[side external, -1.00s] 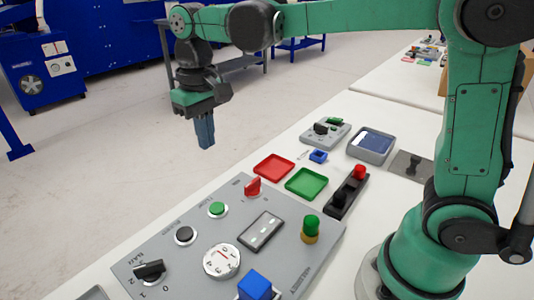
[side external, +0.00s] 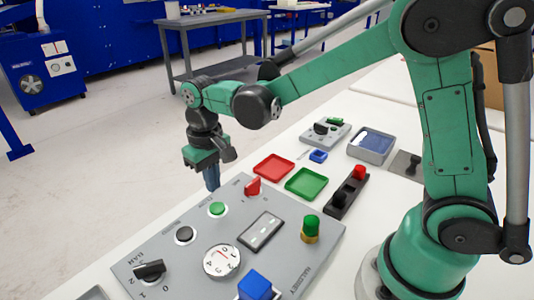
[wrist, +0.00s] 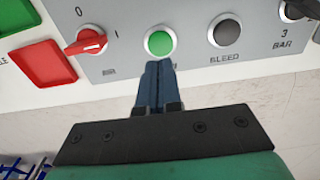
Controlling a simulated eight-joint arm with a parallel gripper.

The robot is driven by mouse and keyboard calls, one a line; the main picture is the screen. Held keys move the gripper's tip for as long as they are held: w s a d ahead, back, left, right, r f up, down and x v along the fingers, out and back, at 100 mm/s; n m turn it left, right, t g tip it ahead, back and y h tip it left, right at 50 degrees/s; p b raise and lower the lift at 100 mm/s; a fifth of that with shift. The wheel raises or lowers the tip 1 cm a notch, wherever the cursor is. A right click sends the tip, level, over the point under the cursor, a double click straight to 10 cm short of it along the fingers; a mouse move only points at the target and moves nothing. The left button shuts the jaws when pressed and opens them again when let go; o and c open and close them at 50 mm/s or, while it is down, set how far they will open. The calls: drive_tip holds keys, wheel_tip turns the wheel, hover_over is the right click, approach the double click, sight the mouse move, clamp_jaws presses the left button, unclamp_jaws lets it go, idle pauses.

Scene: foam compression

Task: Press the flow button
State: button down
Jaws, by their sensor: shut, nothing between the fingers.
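The grey control panel (side external: 175,275) lies on the white table. A round green button with a pale ring (side external: 217,208) sits near its far edge; in the wrist view the green button (wrist: 159,42) is just beyond my fingertips. Its label is mostly hidden behind my fingers, so I cannot read it. My gripper (side external: 213,188) points down near this button, its blue fingers shut and empty. In the wrist view my gripper (wrist: 160,66) appears just short of the button's ring. A gap or contact cannot be told for sure.
A red rotary switch (wrist: 88,42) is left of the green button, and a black button (wrist: 225,30) labelled BLEED is to its right. A black selector knob (side external: 149,270), a white dial (side external: 221,261) and a blue block (side external: 254,286) are also on the panel. Red (side external: 274,167) and green trays (side external: 305,184) lie behind.

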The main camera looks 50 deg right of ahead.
sight(217, 207)
drive_tip(key=shift+f, duration=2.25)
drive_tip(key=shift+f, duration=0.95)
drive_tip(key=shift+r, duration=0.1)
wheel_tip(217, 207, up, 14)
drive_tip(key=shift+r, duration=0.15)
drive_tip(key=s+d+f+t, duration=0.2)
drive_tip(key=s+d+t, duration=0.4)
drive_tip(key=s, duration=0.3)
drive_tip(key=shift+t, duration=0.6)
